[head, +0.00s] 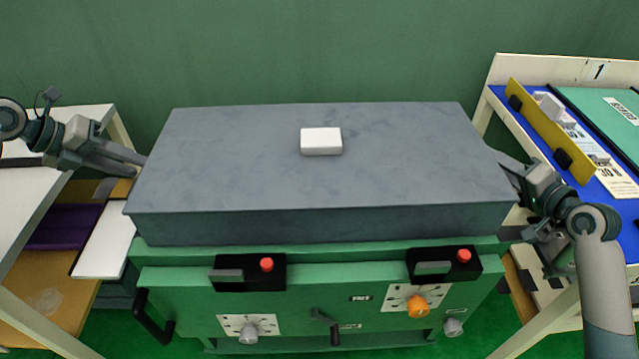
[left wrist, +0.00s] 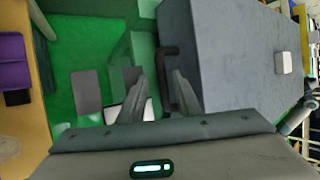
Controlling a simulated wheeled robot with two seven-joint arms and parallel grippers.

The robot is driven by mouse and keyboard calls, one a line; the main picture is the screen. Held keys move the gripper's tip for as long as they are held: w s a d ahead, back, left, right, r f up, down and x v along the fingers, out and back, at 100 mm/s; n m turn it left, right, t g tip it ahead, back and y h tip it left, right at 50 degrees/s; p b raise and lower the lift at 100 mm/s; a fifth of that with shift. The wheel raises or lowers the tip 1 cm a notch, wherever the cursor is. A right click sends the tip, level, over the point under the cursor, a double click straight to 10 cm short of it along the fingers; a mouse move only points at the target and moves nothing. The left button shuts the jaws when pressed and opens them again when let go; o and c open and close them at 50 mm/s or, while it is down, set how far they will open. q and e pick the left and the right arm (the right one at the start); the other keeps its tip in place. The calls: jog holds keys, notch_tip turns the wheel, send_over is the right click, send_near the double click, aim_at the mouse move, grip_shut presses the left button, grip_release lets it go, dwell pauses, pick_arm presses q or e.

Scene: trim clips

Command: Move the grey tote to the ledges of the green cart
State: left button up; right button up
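The grey tote (head: 300,175) is a large box with a flat top, at the middle of the head view and directly over the green cart (head: 320,290). I cannot tell whether it rests on the cart; the ledges are hidden. A dark handle (left wrist: 166,65) shows on its side in the left wrist view. My left gripper (head: 142,164) is at the tote's left end. Its fingers (left wrist: 162,78) are apart, with the handle between them. My right gripper (head: 508,170) is at the tote's right end; its fingertips are mostly hidden.
A white block (head: 321,141) lies on the tote's top. A pale table stands at the left (head: 40,195), with a purple bin (head: 62,226) on a lower shelf. A blue-topped bench (head: 560,165) with several items stands close on the right. A black handle (head: 150,318) sticks out from the cart's left.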

pick_arm(q)
jog(key=shift+v, duration=2.25)
pick_arm(e)
jog(key=shift+s, duration=0.1)
jog(key=v, duration=0.7)
jog(key=shift+s+d, duration=0.2)
jog(key=shift+s, duration=0.15)
jog(key=shift+r, duration=0.15)
